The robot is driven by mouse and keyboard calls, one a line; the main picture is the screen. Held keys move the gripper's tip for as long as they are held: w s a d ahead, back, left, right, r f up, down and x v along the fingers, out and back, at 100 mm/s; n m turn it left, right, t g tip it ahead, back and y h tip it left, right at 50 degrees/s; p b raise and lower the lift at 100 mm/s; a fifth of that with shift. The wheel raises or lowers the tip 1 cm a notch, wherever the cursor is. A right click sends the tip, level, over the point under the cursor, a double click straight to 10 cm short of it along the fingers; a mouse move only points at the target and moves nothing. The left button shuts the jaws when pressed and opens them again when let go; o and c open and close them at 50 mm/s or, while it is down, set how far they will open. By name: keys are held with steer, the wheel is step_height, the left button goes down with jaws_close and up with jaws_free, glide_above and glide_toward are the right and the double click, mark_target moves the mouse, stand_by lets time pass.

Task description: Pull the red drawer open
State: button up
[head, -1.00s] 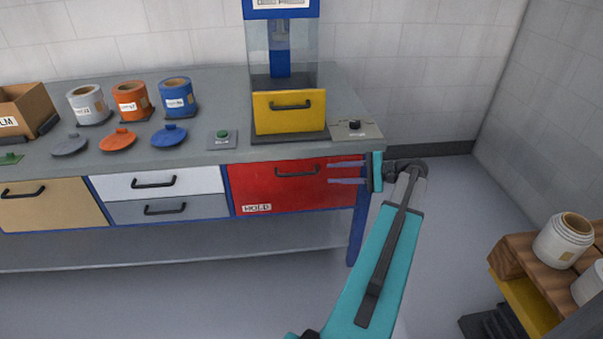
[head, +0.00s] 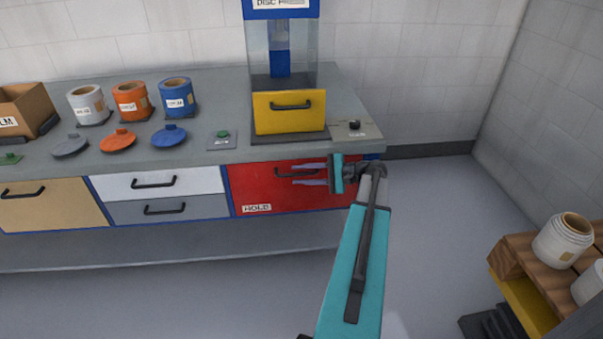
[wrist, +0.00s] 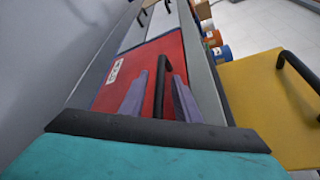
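The red drawer (head: 262,195) is at the right end of the bench front, and its front looks flush with the frame. Its dark handle (head: 281,171) runs across the upper part of the front and is partly hidden by my fingers. My gripper (head: 298,174) reaches in from the right, and its two fingers are at the handle. In the wrist view the fingers (wrist: 158,92) are apart, with the dark handle (wrist: 159,80) showing between them. A gap shows beside the handle, so the gripper is open. The red drawer front (wrist: 112,88) shows behind it.
A yellow box front (head: 289,118) with its own handle stands just above the red drawer. White (head: 200,182) and grey (head: 200,208) drawers are to its left. A wooden pallet (head: 515,258) with white rolls is at the right. The floor before the bench is clear.

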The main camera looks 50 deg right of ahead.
steer(key=shift+w+a+f, duration=0.1)
steer(key=shift+w+a, duration=0.2)
steer(key=shift+w, duration=0.25)
jaws_close()
